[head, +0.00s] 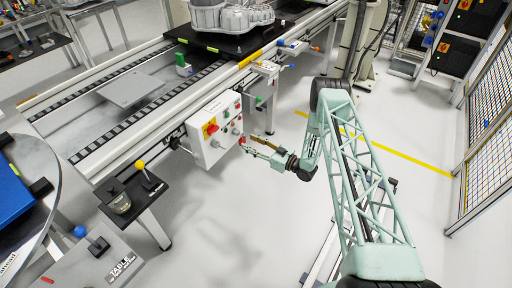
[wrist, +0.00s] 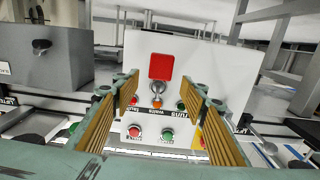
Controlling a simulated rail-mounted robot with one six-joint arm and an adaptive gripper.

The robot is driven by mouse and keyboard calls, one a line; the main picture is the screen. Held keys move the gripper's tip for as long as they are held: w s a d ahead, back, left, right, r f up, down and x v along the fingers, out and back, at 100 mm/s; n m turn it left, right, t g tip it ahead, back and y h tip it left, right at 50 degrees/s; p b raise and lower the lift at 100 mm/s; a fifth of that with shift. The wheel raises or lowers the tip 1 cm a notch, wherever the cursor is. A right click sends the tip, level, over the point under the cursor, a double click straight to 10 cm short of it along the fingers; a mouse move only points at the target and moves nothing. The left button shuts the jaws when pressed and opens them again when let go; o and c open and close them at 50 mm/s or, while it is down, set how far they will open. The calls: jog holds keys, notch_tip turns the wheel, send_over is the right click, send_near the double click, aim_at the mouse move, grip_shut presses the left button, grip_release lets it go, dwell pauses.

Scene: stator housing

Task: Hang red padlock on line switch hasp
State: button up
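The red padlock (wrist: 161,67) shows in the wrist view in front of the white control box (wrist: 137,58), with its metal shackle below its body as pictured. In the head view the padlock is a small red spot (head: 242,140) by the box's lower right. The red and yellow line switch (head: 211,128) is on the box's front; in the wrist view only a yellow part (wrist: 199,136) shows, mostly behind the right finger. The hasp cannot be made out. My gripper (head: 249,145) is open, its two fingers (wrist: 160,91) apart on either side of the padlock's line, touching nothing visible.
The box carries a red button (wrist: 134,131), a green button (wrist: 167,134) and others. It stands beside the conveyor (head: 150,105). A small dark stand with a yellow-knobbed lever (head: 140,164) is at its left. The floor (head: 205,235) in front is clear.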

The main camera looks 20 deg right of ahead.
aim_at(244, 139)
jog(key=shift+b+x, duration=0.5)
jog(key=shift+x, duration=2.5)
jog(key=c, duration=1)
